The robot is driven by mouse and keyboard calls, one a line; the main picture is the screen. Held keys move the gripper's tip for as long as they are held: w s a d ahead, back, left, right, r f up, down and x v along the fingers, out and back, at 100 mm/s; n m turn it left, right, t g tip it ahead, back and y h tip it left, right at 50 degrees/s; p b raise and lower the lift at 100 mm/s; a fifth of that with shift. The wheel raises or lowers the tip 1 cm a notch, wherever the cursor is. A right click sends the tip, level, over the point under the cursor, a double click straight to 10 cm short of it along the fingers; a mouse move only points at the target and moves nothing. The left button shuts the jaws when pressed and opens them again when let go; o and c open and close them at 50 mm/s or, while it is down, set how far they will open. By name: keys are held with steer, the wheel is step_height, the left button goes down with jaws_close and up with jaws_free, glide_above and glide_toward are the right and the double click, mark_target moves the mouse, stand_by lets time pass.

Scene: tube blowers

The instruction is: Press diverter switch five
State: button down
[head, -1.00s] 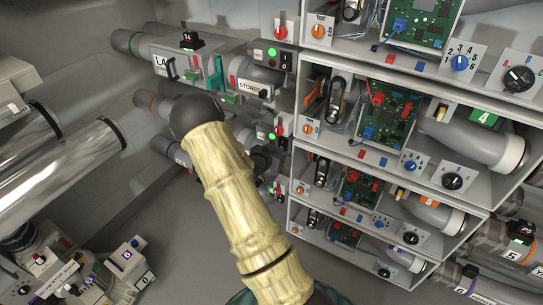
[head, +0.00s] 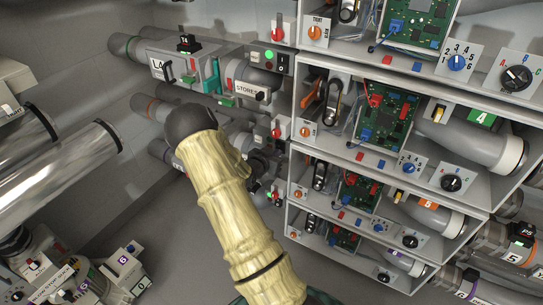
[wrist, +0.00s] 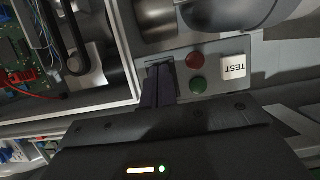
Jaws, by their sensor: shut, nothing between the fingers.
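In the wrist view, my gripper (wrist: 158,84) is shut and empty. Its dark fingers point at a grey panel, just left of a red button (wrist: 194,61) and a green button (wrist: 197,85). In the head view, my gripper is hidden behind my arm. An orange-marked tube 5 (head: 428,206) crosses a lower shelf on the right. I cannot tell which control is diverter switch five.
Stacked shelves hold green circuit boards (head: 387,115), black dials (head: 516,78) and blue dials (head: 457,62). A green-marked tube 4 (head: 485,118) lies above tube 5. In the wrist view, an open compartment edge (wrist: 125,50) is left of the fingers.

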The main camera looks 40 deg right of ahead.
steer(key=shift+s+d+r, duration=0.1)
steer(key=shift+d+r, duration=0.05)
steer(key=shift+s+d+r+p, duration=0.15)
steer(key=shift+r+p, duration=0.4)
steer(key=shift+r, duration=0.4)
steer(key=shift+a+r+p, duration=0.25)
steer(key=shift+a+p, duration=0.05)
steer(key=shift+a, duration=0.15)
steer(key=p+v, duration=0.1)
steer(key=v, duration=1.2)
steer(key=shift+r, duration=0.15)
steer(key=shift+a, duration=0.1)
